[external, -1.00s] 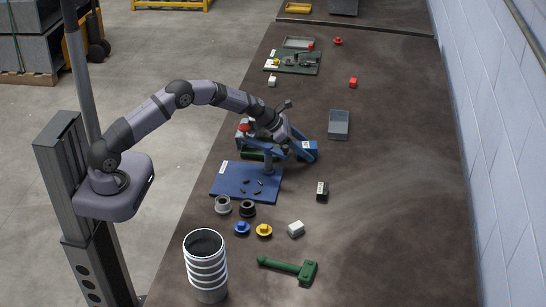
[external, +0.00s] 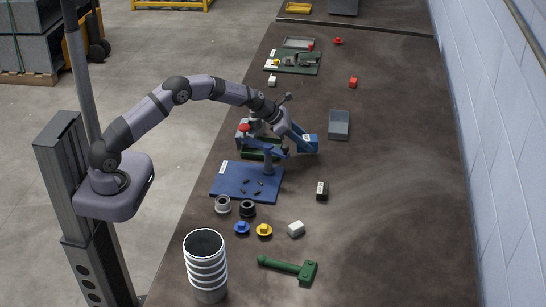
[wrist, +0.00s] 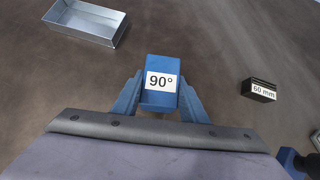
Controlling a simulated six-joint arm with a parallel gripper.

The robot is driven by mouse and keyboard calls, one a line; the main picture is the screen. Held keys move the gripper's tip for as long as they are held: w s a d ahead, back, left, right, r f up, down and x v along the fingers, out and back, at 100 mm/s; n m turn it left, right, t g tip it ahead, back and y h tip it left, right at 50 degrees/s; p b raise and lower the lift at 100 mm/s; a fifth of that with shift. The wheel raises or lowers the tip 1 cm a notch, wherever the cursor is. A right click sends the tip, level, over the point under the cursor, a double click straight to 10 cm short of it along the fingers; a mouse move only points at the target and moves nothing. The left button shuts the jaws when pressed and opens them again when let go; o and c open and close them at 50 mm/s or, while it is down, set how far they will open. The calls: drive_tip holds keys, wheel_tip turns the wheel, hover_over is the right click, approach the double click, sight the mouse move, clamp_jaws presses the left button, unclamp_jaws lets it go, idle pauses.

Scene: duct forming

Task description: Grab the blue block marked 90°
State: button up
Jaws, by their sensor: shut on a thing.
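The blue block marked 90° (wrist: 161,88) sits between the two blue fingers of my gripper (wrist: 160,100) in the wrist view, with its white label facing the camera. In the external view the blue block (external: 309,139) is at the end of my gripper (external: 303,141), to the right of the blue stand. My gripper is shut on the block. The block appears slightly above the table, though the exact gap is hard to tell.
A grey metal tray (external: 339,125) lies right of the block. A black block marked 60 mm (wrist: 259,90) stands nearer the camera in the external view. Table at right is clear.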

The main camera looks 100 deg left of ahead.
sight(304, 139)
wheel_tip(304, 139, up, 7)
drive_tip(key=shift+r, duration=0.1)
idle(0.3)
